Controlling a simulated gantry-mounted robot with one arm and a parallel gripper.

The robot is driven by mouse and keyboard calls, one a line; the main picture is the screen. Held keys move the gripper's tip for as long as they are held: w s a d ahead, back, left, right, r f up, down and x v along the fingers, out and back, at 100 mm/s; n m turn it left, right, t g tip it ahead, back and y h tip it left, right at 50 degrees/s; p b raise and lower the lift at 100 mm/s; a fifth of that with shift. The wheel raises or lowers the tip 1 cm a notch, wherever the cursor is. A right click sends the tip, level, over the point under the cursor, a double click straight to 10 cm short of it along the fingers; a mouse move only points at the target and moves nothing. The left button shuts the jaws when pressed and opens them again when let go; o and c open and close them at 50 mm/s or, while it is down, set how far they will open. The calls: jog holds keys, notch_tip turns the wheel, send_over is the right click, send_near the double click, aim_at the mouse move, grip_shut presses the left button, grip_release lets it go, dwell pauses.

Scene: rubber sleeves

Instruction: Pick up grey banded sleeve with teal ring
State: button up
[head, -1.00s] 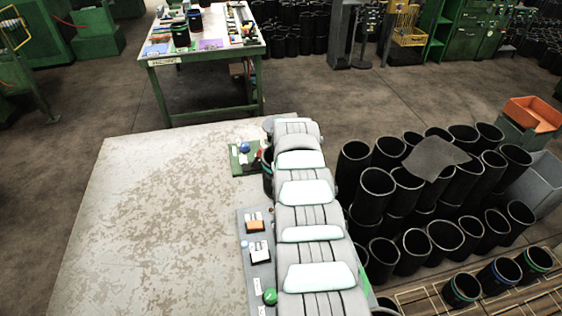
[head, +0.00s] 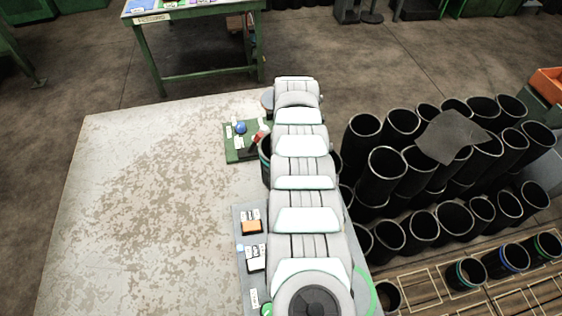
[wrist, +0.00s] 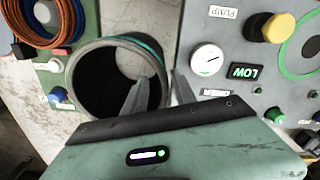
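The grey sleeve with a teal ring (wrist: 92,85) stands with its dark open mouth toward the camera in the wrist view. A teal arc shows along its far right rim. My gripper (wrist: 163,76) has its two fingers apart at the sleeve's right side. The left finger overlaps the mouth and the right finger lies outside, with the sleeve's wall between them; I cannot tell if either touches it. In the head view only a sliver of a dark sleeve (head: 265,160) shows beside my arm, which hides the rest and the gripper.
A panel with a gauge (wrist: 207,58) and a yellow knob (wrist: 277,27) is close on the right in the wrist view. Coiled hoses (wrist: 45,22) lie at upper left. Several black sleeves (head: 387,175) stand right of my arm. The worn pale tabletop (head: 150,200) is clear at left.

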jog(key=f, duration=0.3)
jog(key=f+b, duration=0.1)
jog(key=f, duration=0.1)
jog(key=shift+s+d+f, duration=0.2)
jog(key=shift+s+d, duration=0.05)
jog(key=shift+d, duration=0.05)
jog(key=shift+c, duration=0.3)
grip_shut()
dwell(0.8)
